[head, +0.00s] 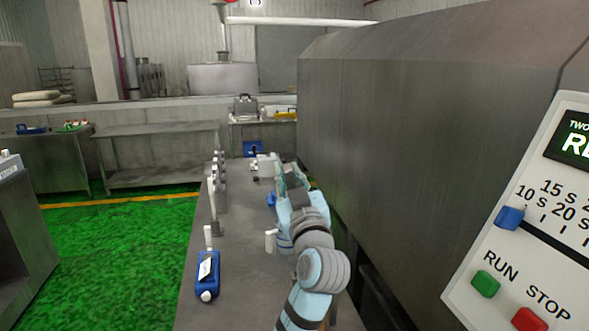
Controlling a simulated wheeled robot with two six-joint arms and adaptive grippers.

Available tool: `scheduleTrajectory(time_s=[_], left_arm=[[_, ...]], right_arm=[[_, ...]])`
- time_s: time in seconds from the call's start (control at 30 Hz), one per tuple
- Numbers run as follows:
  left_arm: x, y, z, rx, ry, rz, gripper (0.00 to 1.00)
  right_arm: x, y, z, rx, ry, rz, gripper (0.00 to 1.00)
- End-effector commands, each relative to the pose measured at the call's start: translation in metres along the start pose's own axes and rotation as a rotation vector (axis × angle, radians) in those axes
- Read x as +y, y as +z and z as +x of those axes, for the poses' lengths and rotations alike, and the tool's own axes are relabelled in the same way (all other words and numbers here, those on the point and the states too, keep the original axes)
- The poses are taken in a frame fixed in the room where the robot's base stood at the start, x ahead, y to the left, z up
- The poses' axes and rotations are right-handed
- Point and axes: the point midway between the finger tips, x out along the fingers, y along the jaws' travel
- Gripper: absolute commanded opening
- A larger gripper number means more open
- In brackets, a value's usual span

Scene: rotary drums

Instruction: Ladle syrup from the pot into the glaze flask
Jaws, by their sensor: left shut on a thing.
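My left gripper (290,180) is over the far part of the long grey worktop (240,290), partly hidden by its own arm. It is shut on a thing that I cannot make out. A small white and grey object (264,166) shows just left of the fingers; I cannot tell whether they touch. A bit of something blue (271,199) shows beside the gripper. I cannot pick out the pot, the ladle or the glaze flask for certain. My right gripper is not in view.
A blue container with a white cap (207,278) lies on the near worktop. A white cylinder (271,241) stands beside my arm. Several small fittings (216,185) line the left edge. A large steel housing (400,150) and a control panel (540,240) bound the right.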

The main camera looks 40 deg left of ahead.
Motion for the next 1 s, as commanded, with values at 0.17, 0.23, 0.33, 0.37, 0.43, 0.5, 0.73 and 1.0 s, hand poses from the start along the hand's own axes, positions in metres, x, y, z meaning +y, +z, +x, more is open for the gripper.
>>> scheduleTrajectory(time_s=[0.17,0.23,0.33,0.37,0.43,0.5,0.73,1.0], left_arm=[[-0.010,0.001,-0.012,0.053,-0.002,-0.044,0.00],[-0.014,0.000,-0.017,0.074,-0.001,-0.062,0.00],[-0.019,0.004,-0.023,0.101,0.000,-0.086,0.00],[-0.021,0.006,-0.025,0.108,0.000,-0.092,0.00],[-0.024,0.007,-0.029,0.125,0.000,-0.106,0.00],[-0.027,0.009,-0.033,0.141,0.000,-0.119,0.00],[-0.037,0.014,-0.044,0.192,0.000,-0.163,0.00],[-0.047,0.018,-0.056,0.248,-0.001,-0.210,0.00]], right_arm=[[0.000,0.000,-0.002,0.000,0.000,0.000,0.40],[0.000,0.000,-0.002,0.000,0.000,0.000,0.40],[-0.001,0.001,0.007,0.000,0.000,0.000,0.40],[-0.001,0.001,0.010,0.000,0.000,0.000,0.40],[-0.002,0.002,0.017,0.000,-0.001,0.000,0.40],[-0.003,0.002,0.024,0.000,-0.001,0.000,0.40],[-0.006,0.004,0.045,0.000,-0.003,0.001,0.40],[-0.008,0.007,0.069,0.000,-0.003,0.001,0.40]])
